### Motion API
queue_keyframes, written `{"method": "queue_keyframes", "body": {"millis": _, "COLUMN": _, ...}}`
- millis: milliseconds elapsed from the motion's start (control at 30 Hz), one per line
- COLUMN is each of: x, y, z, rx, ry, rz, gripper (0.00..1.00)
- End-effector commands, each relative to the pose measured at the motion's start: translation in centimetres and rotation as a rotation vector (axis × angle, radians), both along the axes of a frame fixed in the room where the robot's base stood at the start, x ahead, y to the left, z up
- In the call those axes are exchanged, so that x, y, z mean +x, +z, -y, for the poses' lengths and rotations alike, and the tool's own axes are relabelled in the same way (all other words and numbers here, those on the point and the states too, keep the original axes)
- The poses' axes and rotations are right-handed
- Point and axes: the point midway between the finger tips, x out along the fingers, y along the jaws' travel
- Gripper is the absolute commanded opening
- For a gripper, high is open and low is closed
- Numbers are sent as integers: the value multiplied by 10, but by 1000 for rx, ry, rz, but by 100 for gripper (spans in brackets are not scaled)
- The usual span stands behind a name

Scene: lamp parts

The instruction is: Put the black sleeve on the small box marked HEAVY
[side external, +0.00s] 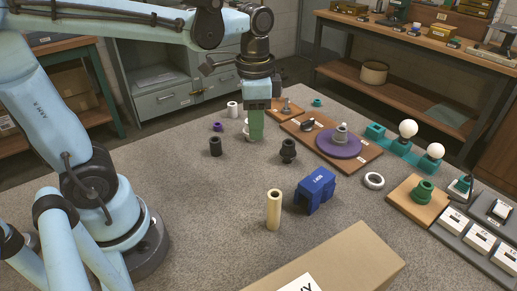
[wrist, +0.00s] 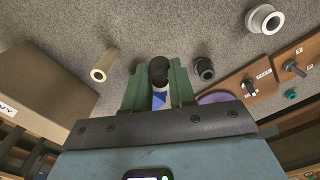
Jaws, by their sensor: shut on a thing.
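My gripper (side external: 256,137) has green fingers and is above the table, in front of a white flanged part in the side view. In the wrist view my gripper (wrist: 156,92) is shut on a dark rounded part (wrist: 158,69); the fingers hide it in the side view, and I cannot tell its full shape. A short hollow black sleeve (side external: 215,146) stands on the table left of my gripper. A cardboard box (side external: 345,255) at the front shows label letters ending in "VY"; it also shows in the wrist view (wrist: 40,80), apart from my gripper.
A black flanged part (side external: 288,150), a blue block (side external: 316,190) and a cream tube (side external: 274,209) stand between my gripper and the box. A white ring (side external: 374,181) and wooden boards (side external: 365,157) with parts lie to the right.

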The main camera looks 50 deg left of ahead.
Motion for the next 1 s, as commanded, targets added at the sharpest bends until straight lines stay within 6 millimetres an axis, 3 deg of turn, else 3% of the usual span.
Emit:
{"method": "queue_keyframes", "body": {"millis": 33, "x": 3, "y": 5, "z": 20, "rx": 0, "ry": -69, "rz": 0, "gripper": 0}}
{"method": "queue_keyframes", "body": {"millis": 267, "x": 4, "y": 24, "z": 100, "rx": 0, "ry": -337, "rz": 0, "gripper": 0}}
{"method": "queue_keyframes", "body": {"millis": 467, "x": -14, "y": 40, "z": 171, "rx": 0, "ry": -572, "rz": 0, "gripper": 0}}
{"method": "queue_keyframes", "body": {"millis": 600, "x": -37, "y": 51, "z": 218, "rx": 0, "ry": -732, "rz": 0, "gripper": 0}}
{"method": "queue_keyframes", "body": {"millis": 800, "x": -73, "y": 64, "z": 268, "rx": 0, "ry": -919, "rz": 0, "gripper": 0}}
{"method": "queue_keyframes", "body": {"millis": 1000, "x": -94, "y": 69, "z": 290, "rx": 0, "ry": -1012, "rz": 0, "gripper": 0}}
